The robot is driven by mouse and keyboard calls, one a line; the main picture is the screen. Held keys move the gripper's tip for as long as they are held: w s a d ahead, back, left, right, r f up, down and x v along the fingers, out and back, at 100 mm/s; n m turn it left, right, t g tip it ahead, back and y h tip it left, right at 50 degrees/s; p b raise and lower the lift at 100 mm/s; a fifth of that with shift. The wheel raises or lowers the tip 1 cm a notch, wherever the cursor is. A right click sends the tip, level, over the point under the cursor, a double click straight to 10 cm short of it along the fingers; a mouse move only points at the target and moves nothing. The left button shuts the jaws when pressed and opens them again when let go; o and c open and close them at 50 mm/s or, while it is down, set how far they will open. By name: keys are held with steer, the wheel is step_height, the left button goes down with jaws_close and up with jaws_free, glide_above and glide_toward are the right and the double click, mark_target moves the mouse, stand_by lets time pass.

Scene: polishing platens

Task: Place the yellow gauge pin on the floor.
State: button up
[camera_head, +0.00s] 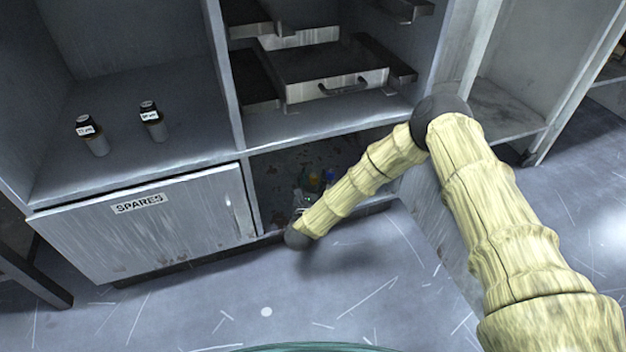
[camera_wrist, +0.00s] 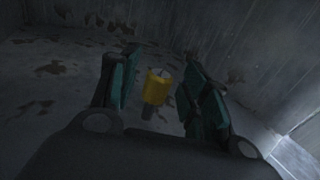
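The yellow gauge pin (camera_wrist: 157,86) has a yellow upper part and a dark lower end. It stands between my gripper's fingers in the wrist view, with gaps on both sides. My gripper (camera_wrist: 160,70) has its two dark green fingers spread, and it looks open and not closed on the pin. My gripper (camera_head: 303,196) is small and partly hidden there. The grey floor (camera_head: 266,311) lies in front of the cabinet.
The compartment has a stained floor (camera_wrist: 45,110) and close walls. A SPARES door (camera_head: 165,235) is to the left, with two labelled bottles (camera_head: 154,124) above it. A drawer (camera_head: 335,82) sits above.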

steer(key=shift+r, duration=0.15)
steer(key=shift+s+p, duration=0.2)
steer(key=shift+p, duration=0.1)
steer(key=p+v, duration=0.5)
steer(key=v, duration=0.5)
steer(key=shift+s, duration=0.15)
steer(key=shift+s+a+p, duration=0.15)
steer(key=shift+s+p, duration=0.25)
steer(key=shift+s, duration=0.25)
